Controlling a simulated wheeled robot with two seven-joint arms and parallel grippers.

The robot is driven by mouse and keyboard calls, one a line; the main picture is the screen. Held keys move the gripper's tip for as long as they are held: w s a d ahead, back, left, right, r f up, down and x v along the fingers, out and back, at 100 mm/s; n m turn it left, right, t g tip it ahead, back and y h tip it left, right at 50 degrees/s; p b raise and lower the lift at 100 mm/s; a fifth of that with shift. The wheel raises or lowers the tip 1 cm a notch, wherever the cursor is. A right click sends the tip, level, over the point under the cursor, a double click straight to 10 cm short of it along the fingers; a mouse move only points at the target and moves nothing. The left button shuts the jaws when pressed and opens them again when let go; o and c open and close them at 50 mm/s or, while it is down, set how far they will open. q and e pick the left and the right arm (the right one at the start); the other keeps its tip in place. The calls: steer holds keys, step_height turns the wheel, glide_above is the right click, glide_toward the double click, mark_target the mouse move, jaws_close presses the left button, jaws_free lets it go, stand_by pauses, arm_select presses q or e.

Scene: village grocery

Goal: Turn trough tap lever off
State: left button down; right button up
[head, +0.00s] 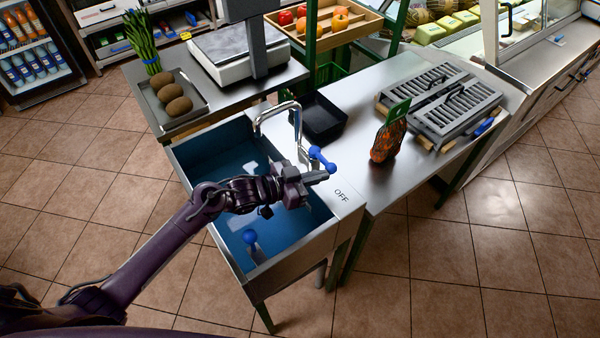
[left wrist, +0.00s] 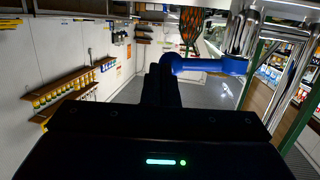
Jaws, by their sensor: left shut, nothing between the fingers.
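The tap lever (head: 323,160) is a blue bar with a round knob, on the trough's right rim beside the chrome spout (head: 277,108). Its knob end points toward the lower right, toward the printed "OFF" mark (head: 341,196). My left gripper (head: 328,172) reaches over the trough (head: 207,240), shut and empty, with its tips close to the knob. In the left wrist view, the blue lever (left wrist: 208,65) lies just right of the shut fingers (left wrist: 162,85), knob nearest them; I cannot tell whether they touch. My right gripper is not in view.
A black tray (head: 318,118), a netted dark-orange bag (head: 388,140) and grey grates (head: 440,103) are on the metal counter (head: 365,190). A scale (head: 235,55) and a tray of brown fruit (head: 172,92) stand behind the trough. Tiled floor (head: 440,270) is clear in front.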

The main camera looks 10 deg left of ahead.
arm_select(q)
steer(key=shift+d+r, duration=0.1)
steer(key=shift+d, duration=0.35)
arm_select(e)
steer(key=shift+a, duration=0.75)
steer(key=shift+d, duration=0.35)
arm_select(q)
steer(key=b+v, duration=0.1)
steer(key=v, duration=0.6)
steer(key=shift+a, duration=0.3)
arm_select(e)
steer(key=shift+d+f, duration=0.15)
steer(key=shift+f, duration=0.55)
arm_select(q)
steer(key=shift+s, duration=0.15)
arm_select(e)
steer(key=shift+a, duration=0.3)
arm_select(q)
steer(key=shift+a, duration=0.15)
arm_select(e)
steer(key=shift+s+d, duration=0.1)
